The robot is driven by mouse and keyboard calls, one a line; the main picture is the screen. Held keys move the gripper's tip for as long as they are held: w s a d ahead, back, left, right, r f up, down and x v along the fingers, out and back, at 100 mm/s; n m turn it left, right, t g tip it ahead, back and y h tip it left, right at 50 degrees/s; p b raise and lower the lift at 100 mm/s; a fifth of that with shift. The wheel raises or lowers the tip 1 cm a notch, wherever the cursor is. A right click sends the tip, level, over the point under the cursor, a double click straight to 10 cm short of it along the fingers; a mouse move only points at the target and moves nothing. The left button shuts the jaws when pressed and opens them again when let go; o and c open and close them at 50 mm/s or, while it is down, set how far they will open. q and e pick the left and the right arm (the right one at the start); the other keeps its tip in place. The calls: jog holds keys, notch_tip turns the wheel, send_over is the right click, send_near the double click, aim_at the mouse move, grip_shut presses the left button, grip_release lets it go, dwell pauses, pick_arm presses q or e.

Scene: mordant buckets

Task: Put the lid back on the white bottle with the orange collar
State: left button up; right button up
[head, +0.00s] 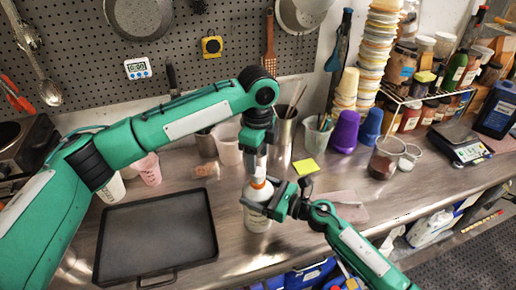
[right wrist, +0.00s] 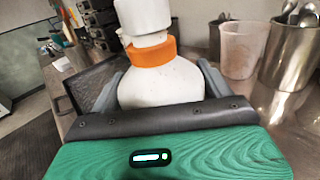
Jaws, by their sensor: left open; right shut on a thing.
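The white bottle (head: 257,221) with the orange collar (head: 258,183) stands near the front of the steel bench. My right gripper (head: 276,203) is shut on its body, with one finger on each side in the right wrist view (right wrist: 162,88). The white lid (right wrist: 143,16) is directly above the orange collar, at the bottle's mouth; I cannot tell if it is fully seated. My left gripper (head: 259,155) is above the bottle, pointing down, its jaws open around the lid. Its fingers are not clear in the right wrist view.
A dark tray (head: 155,240) lies left of the bottle. A steel canister (head: 282,135) with utensils and a translucent beaker (head: 228,145) stand behind. The bench's front edge is close.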

aim_at(258, 172)
pick_arm(q)
jog(key=n, duration=0.3)
jog(key=r+n, duration=0.1)
jog(key=n, duration=0.2)
jog(key=shift+r, duration=0.2)
jog(key=n, duration=0.3)
jog(key=r+n, duration=0.1)
jog(key=n, duration=0.3)
jog(key=shift+r, duration=0.15)
jog(key=shift+f, duration=4)
jog(key=c, duration=1)
jog(key=shift+c, duration=0.2)
